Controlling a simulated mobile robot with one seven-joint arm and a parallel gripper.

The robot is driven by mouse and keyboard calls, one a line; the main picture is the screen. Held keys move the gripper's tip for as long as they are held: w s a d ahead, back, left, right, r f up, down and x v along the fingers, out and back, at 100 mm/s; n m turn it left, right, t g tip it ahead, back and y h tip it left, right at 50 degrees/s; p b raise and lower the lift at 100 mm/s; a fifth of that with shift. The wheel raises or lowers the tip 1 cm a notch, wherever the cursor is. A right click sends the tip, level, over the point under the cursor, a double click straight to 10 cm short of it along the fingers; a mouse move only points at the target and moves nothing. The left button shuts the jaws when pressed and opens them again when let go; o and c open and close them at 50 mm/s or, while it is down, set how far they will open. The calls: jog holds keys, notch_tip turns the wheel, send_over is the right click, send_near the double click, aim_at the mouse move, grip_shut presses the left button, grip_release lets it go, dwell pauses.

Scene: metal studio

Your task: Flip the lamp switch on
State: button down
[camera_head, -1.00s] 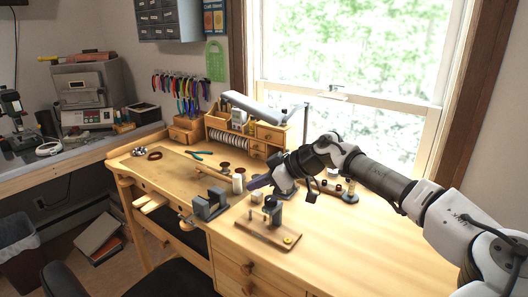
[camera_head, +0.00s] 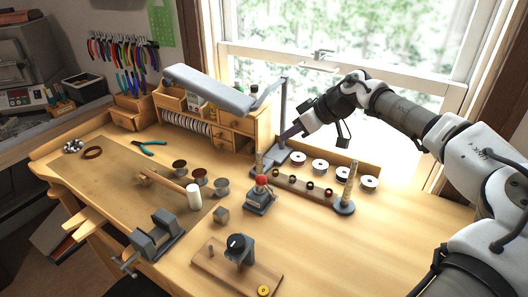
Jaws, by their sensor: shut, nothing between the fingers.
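The lamp has a long grey head (camera_head: 210,90) over the small wooden drawers and a thin dark upright post (camera_head: 284,112). Its grey base (camera_head: 277,160) stands on the bench near the window. My gripper (camera_head: 284,136) is shut and empty, in front of or beside the lower post, just above the base in the picture. I cannot tell whether it touches the lamp. The lamp switch cannot be made out from here.
A red-topped tool (camera_head: 261,190), a vise (camera_head: 155,238) and a wooden board with a dark knob (camera_head: 238,252) are nearer. The bench's right front (camera_head: 370,240) is clear.

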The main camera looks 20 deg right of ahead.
jog(key=shift+s+r, duration=0.1)
jog(key=shift+s, duration=0.05)
jog(key=b+x, duration=0.8)
jog(key=x, duration=0.2)
jog(key=shift+a+f+b, duration=0.15)
jog(key=shift+f+b, duration=1.1)
jog(key=shift+a+f+b, duration=0.1)
jog(key=shift+f+b, duration=0.6)
jog(key=shift+b, duration=0.15)
jog(key=shift+s, duration=0.1)
